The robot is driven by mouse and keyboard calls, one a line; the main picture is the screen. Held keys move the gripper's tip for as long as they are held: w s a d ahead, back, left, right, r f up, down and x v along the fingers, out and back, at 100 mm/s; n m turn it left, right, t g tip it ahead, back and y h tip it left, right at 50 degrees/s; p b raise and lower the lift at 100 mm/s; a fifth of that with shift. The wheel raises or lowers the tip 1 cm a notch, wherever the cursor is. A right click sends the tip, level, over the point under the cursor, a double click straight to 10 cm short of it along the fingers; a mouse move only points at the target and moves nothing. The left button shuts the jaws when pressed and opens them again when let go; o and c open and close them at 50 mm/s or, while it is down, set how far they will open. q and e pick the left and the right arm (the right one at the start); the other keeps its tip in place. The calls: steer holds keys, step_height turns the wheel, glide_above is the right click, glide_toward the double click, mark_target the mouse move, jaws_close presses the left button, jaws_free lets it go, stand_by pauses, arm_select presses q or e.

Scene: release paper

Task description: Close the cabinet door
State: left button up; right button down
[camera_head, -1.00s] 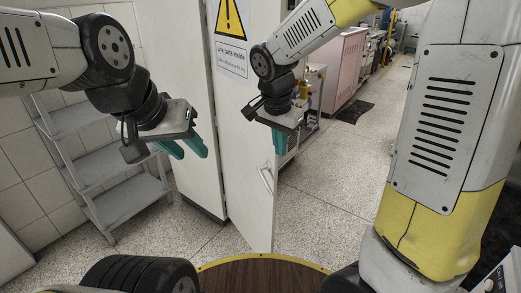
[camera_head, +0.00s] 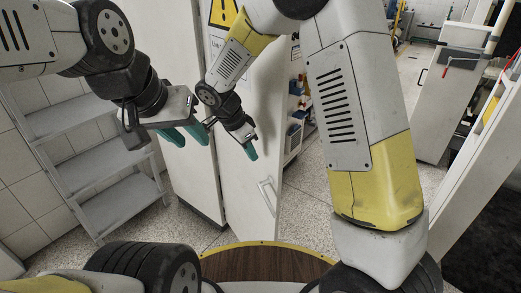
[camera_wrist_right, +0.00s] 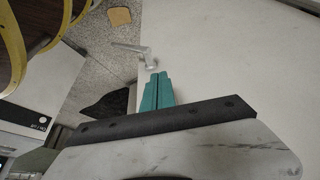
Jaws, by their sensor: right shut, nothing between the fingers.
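The white cabinet door (camera_head: 240,188) stands ajar, swung out toward me, with a pale handle (camera_head: 267,197) near its free edge. The handle also shows in the right wrist view (camera_wrist_right: 148,55).
A grey stepped shelf (camera_head: 110,160) stands against the tiled wall at left. A stocked shelf (camera_head: 297,125) is behind the door. A round wooden top (camera_head: 265,267) with a yellow rim is at the bottom. Speckled floor (camera_head: 305,205) lies open right of the door.

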glide_toward(261, 171)
steer(key=d+f, duration=0.1)
steer(key=s+d+f, duration=0.1)
steer(key=f, duration=0.1)
steer(key=s+d+f, duration=0.1)
steer(key=f, duration=0.1)
steer(key=shift+s+d+f, duration=0.1)
steer(key=shift+s+f, duration=0.05)
steer(key=shift+f, duration=0.1)
